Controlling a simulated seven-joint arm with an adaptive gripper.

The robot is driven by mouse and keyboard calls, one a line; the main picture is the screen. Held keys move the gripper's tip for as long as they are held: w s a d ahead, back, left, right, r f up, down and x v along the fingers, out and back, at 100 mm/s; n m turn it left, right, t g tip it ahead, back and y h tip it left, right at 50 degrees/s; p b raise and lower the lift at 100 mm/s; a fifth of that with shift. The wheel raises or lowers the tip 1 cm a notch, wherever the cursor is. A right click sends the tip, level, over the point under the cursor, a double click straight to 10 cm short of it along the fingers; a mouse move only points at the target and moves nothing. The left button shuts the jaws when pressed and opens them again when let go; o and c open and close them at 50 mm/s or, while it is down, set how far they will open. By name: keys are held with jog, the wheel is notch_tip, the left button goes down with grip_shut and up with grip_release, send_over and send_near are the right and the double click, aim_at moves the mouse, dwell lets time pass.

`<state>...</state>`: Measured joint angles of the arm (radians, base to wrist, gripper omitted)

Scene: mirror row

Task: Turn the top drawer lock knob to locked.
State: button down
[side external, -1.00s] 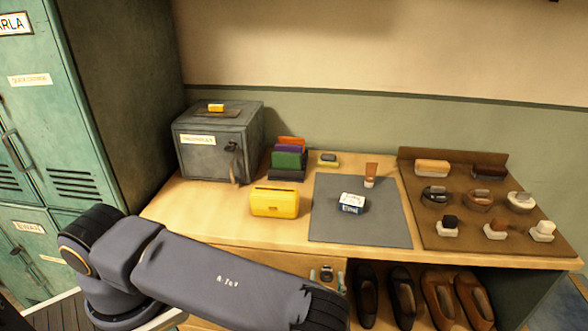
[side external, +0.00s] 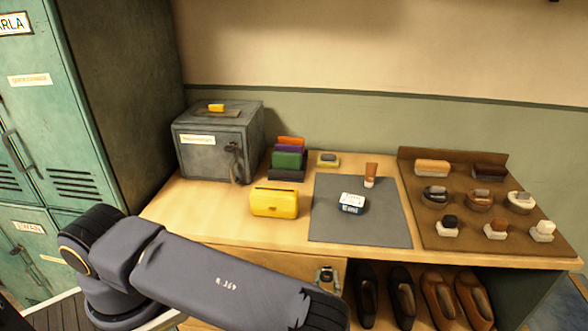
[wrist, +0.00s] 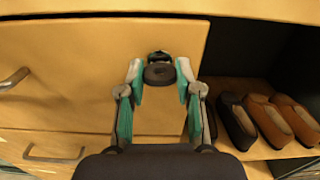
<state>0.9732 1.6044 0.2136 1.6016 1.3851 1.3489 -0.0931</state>
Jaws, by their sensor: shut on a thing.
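The top drawer (wrist: 75,60) is a light wood front with a metal handle (wrist: 14,80) at its left, and it appears closed. The dark lock knob (wrist: 158,73) sits near the drawer's upper right. My gripper (wrist: 160,72) is at the knob, with one grey-and-teal finger on each side, shut on it. In the side external view, the gripper (side external: 327,276) shows small at the drawer front beyond my arm. The fingers and wrist cover part of the knob's surroundings. I cannot read whether the knob stands at locked.
A lower drawer handle (wrist: 55,153) is below. Brown shoes (wrist: 265,120) stand in the open shelf right of the drawer. The bench top (side external: 215,215) overhangs above and holds a yellow box (side external: 274,202), a grey mat (side external: 375,222) and a metal cabinet (side external: 205,150).

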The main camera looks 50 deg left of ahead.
jog(key=n, duration=1.3)
jog(key=shift+n, duration=1.9)
jog(key=c, duration=0.8)
grip_release()
